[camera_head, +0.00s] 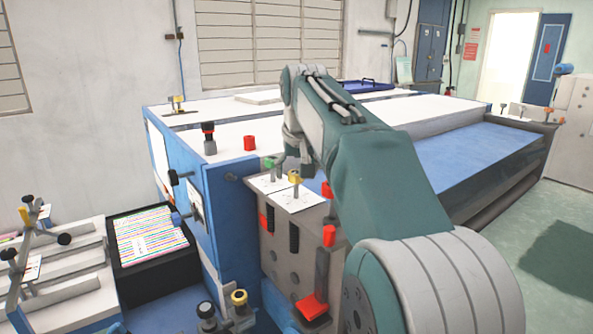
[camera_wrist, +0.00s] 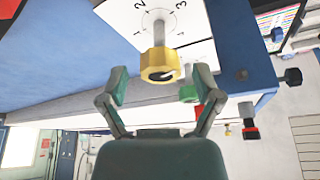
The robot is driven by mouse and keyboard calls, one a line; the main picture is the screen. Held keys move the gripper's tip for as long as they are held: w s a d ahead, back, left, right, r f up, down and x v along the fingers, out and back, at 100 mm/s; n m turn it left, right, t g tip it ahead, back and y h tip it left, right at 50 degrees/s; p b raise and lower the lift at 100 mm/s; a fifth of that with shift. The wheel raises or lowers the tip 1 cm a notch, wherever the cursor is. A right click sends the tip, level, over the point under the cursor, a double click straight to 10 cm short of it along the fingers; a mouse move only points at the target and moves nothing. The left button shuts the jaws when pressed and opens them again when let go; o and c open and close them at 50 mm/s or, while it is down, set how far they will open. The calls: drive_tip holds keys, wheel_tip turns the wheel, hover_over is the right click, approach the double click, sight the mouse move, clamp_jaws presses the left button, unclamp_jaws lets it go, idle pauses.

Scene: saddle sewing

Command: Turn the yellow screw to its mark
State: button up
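The yellow screw (camera_head: 295,177) stands on a white marked plate (camera_head: 300,198) on top of the grey block at the blue machine's near corner. In the wrist view the yellow screw (camera_wrist: 159,67) has a hexagonal head on a grey shaft. A dial circle with the numbers 2 and 3 surrounds the shaft's base. My gripper (camera_wrist: 161,86) is open and empty. Its two fingers are apart on either side below the screw head in the picture, and neither visibly touches it. In the head view my arm hides most of the gripper.
A green screw (camera_head: 270,163) stands beside the yellow one, and a red screw (camera_head: 327,190) stands to its right. A red knob (camera_head: 250,143) and a black-and-red knob (camera_head: 209,140) are on the white machine top. A black tray (camera_head: 150,285) lies at left.

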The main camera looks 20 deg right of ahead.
drive_tip(key=c, duration=0.9)
drive_tip(key=shift+n, duration=0.4)
drive_tip(key=shift+f+n+y, duration=0.1)
drive_tip(key=shift+n+y, duration=0.4)
drive_tip(key=shift+n, duration=0.6)
drive_tip(key=n+y, duration=0.1)
drive_tip(key=n, duration=0.3)
drive_tip(key=shift+y, duration=0.4)
drive_tip(key=n+g+y, duration=0.1)
drive_tip(key=n, duration=0.4)
drive_tip(key=shift+d, duration=0.1)
drive_tip(key=shift+w+n+g+y, duration=0.1)
drive_tip(key=shift+n+g+y, duration=0.55)
drive_tip(key=shift+n, duration=1.15)
